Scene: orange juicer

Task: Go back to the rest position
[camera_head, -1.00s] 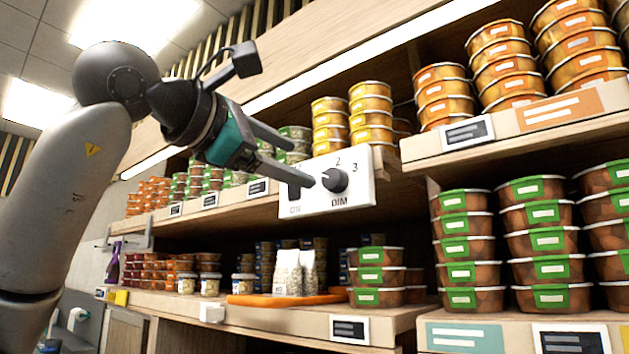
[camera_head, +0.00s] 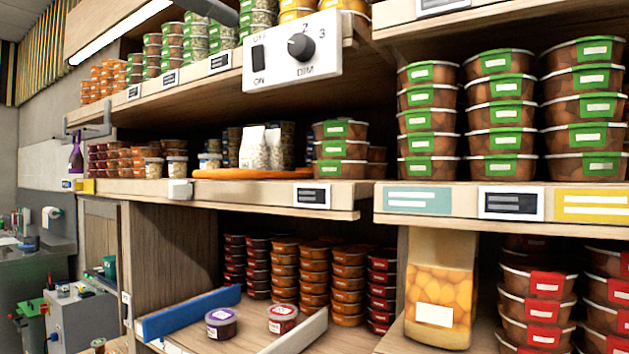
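A white control panel (camera_head: 291,50) is fixed to the front of the upper shelf in the head view. It has a black rocker switch (camera_head: 257,58) marked OFF and ON, and a round black dial (camera_head: 300,46) marked 2, 3 and DIM. A dark grey piece of my arm (camera_head: 210,10) shows at the top edge, left of the panel. My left gripper's fingers are out of the picture. My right gripper is not in the picture either.
Shelves hold stacked tubs with green (camera_head: 430,118), orange and red lids (camera_head: 540,310). An orange tray (camera_head: 262,174) lies on the middle shelf. Below, a blue-edged bay (camera_head: 190,313) holds two small tubs. A counter with machines (camera_head: 75,310) stands at lower left.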

